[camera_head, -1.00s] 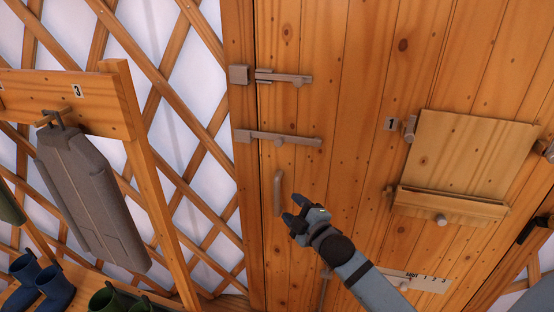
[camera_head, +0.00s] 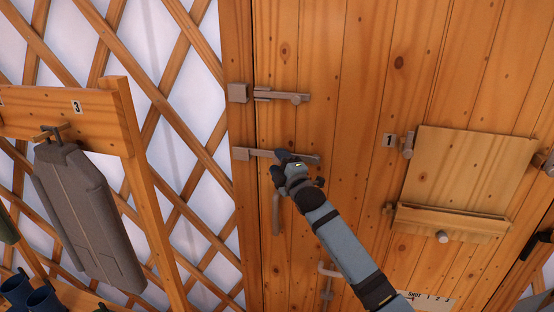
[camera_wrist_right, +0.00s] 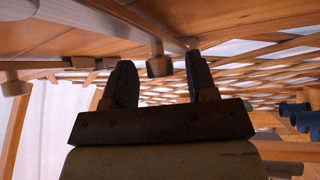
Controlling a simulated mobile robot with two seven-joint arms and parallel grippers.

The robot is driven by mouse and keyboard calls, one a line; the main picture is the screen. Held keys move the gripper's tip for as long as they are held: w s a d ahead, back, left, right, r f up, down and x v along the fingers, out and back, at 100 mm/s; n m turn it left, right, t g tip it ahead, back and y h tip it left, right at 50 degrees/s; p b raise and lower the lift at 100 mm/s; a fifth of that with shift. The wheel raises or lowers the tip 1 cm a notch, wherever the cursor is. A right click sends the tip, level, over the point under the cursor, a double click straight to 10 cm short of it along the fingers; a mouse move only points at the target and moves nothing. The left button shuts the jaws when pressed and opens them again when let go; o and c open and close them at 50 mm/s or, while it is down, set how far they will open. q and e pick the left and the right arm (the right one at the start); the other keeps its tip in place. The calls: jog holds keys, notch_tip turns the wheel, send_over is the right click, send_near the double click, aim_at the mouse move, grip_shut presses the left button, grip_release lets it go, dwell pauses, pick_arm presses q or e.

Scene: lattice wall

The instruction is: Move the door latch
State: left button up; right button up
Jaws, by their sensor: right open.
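Two grey metal latches sit on the left edge of the plank door. The upper latch (camera_head: 275,95) has its knob near its right end and a separate bracket at its left. The lower latch (camera_head: 257,153) is a bar reaching from the frame-side bracket onto the door. My right gripper (camera_head: 281,164) is at the middle of the lower latch and covers its knob in the head view. In the right wrist view my right gripper (camera_wrist_right: 161,78) is open, with a brown knob (camera_wrist_right: 159,64) between and slightly beyond the fingers. Contact cannot be told. My left gripper is not in view.
A vertical door handle (camera_head: 276,216) is just below my right gripper. A wooden hatch (camera_head: 468,180) with a ledge is on the door's right. A coat rack (camera_head: 60,122) with a grey coat (camera_head: 85,215) stands at the left, before the lattice wall.

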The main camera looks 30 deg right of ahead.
jog(key=shift+w+r, duration=0.1)
jog(key=shift+w, duration=0.55)
grip_shut()
